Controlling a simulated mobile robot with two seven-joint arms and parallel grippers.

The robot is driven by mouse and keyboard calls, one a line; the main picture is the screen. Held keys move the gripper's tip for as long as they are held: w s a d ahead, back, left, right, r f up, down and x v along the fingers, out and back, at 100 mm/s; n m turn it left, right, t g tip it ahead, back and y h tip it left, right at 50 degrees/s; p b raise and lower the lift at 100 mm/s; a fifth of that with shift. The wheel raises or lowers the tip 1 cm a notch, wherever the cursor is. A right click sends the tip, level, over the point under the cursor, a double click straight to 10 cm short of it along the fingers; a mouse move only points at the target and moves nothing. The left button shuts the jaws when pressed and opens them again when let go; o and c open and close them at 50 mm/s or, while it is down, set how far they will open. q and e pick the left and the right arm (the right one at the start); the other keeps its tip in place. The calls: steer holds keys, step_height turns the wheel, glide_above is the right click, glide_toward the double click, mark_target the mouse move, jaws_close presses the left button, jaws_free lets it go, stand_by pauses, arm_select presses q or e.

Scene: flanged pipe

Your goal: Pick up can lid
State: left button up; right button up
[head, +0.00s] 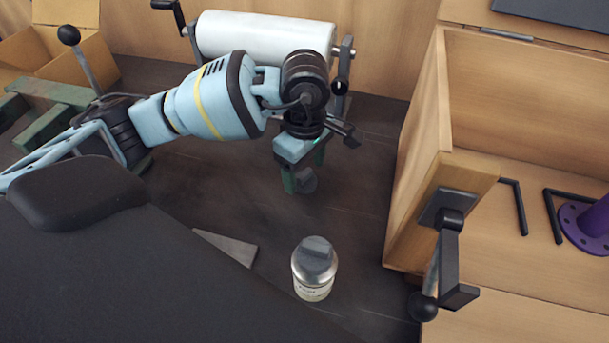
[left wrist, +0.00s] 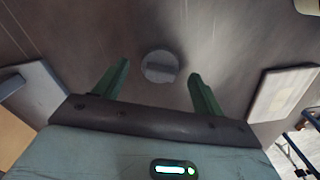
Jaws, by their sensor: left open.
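The can lid (left wrist: 160,67) is a grey round disc with a raised bar across it. In the left wrist view it lies between the spread fingers and apart from both. In the head view the lid (head: 307,182) shows beside the green fingers, partly hidden by one. My left gripper (head: 304,172) is open and empty, pointing down above the dark surface; its fingers also show in the left wrist view (left wrist: 159,75). A white labelled can (head: 313,287) with a grey top stands upright nearer the camera. My right gripper is not in view.
A white paper roll (head: 263,36) on a holder stands behind the arm. A wooden box (head: 415,170) with a crank handle is at the right, holding black rods and a purple flange (head: 590,224). A grey flat wedge (head: 228,246) lies left of the can. The surface around the lid is clear.

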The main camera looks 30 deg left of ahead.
mark_target(305, 173)
arm_select(q)
steer(key=shift+f, duration=0.45)
steer(key=c, duration=1.1)
steer(key=shift+o, duration=0.2)
steer(key=shift+r, duration=0.15)
step_height(305, 173, up, 10)
